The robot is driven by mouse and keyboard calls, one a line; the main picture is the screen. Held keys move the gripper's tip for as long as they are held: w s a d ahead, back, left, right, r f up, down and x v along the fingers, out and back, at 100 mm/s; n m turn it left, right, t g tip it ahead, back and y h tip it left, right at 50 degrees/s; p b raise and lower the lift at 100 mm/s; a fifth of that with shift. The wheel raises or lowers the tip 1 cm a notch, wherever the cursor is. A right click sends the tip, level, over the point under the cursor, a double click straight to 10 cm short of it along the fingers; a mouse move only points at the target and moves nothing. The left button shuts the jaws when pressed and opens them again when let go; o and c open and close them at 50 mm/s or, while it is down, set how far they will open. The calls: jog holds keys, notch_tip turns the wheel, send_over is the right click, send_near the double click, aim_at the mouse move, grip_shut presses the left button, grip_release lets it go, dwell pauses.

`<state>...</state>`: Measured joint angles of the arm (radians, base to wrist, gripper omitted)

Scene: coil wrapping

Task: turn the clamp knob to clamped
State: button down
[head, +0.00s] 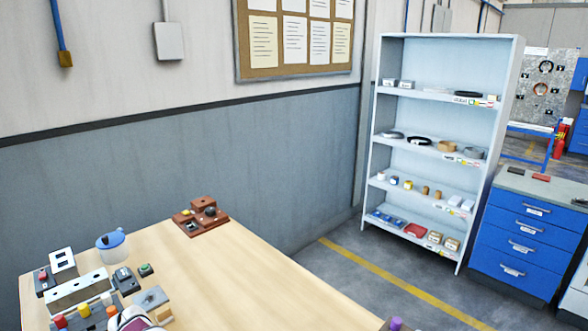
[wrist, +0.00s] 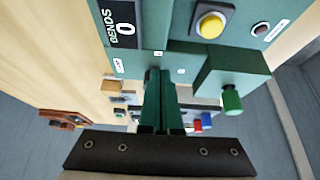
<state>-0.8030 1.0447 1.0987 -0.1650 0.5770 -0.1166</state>
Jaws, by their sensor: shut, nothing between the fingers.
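My gripper (wrist: 160,76) shows in the wrist view as two dark green fingers close together, shut and empty, with their tips near the lower edge of a green machine (wrist: 165,62). A green knob (wrist: 231,99) sticks out from a block at the machine's right side, apart from my fingers and to their right. I cannot tell whether this is the clamp knob, or which position it is in. My gripper and the green machine do not show in the head view.
The machine bears a counter reading BENDS 0 (wrist: 123,24) and a yellow button (wrist: 210,25). In the head view, several small devices crowd the near left of the wooden table (head: 250,285). A brown block fixture (head: 187,222) sits at its far edge; the middle is clear.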

jog(key=shift+w+d, duration=0.45)
jog(key=shift+w, duration=0.05)
jog(key=shift+w, duration=0.15)
jog(key=shift+d, duration=0.35)
notch_tip(320, 180, up, 6)
jog(key=shift+s, duration=0.2)
dwell(0.3)
